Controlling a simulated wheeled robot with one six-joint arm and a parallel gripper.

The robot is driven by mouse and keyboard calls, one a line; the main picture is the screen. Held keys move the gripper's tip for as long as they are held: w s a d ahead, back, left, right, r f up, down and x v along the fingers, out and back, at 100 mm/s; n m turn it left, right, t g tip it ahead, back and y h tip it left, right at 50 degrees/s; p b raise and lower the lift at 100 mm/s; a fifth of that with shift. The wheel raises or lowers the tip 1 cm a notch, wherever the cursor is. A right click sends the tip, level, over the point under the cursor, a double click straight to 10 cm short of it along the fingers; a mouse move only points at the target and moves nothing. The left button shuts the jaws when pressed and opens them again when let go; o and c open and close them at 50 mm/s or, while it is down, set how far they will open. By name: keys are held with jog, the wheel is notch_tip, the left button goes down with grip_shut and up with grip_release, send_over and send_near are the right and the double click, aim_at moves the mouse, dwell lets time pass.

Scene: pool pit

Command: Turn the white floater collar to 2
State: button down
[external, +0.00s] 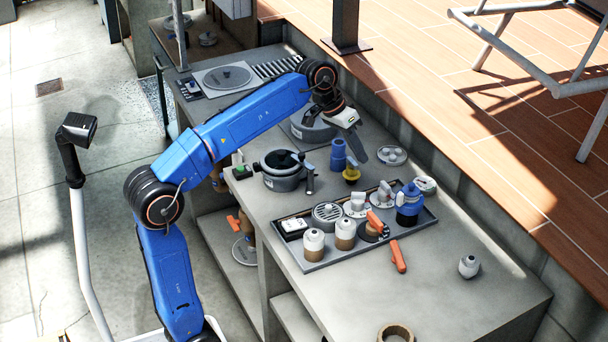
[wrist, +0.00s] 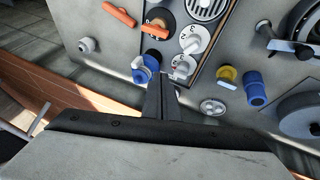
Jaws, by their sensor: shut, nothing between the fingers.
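Two white knobs stand on numbered round dials in the dark tray (external: 312,268). One is the middle white knob (external: 357,203), the other the white knob nearer the blue fitting (external: 384,195). In the wrist view they are the upper white dial (wrist: 194,40) and the lower white dial (wrist: 181,68). I cannot tell which is the floater collar, nor read its setting. My gripper (external: 359,154) is shut and empty, above the counter beyond the tray. In the wrist view its fingertips (wrist: 161,84) point toward the tray edge, apart from both knobs.
A blue fitting (external: 408,203) stands at the tray's right end. An orange handle (external: 376,222) crosses a black numbered dial; a loose orange handle (external: 398,256) lies outside. A blue cylinder (external: 338,154), yellow piece (external: 351,174) and grey pot (external: 283,178) stand left. The counter's front right is mostly clear.

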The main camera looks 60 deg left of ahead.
notch_tip(320, 180, up, 4)
jog(key=a+f+t+h, duration=0.1)
send_near(398, 197)
notch_tip(398, 197, down, 6)
jog(key=w+a, duration=0.2)
jog(key=w, duration=0.1)
jog(key=shift+w+d+n, duration=0.1)
jog(key=shift+d+n, duration=0.2)
jog(key=shift+d, duration=0.8)
jog(key=shift+w+d, duration=0.1)
jog(key=shift+d, duration=1)
jog(key=shift+a, duration=0.2)
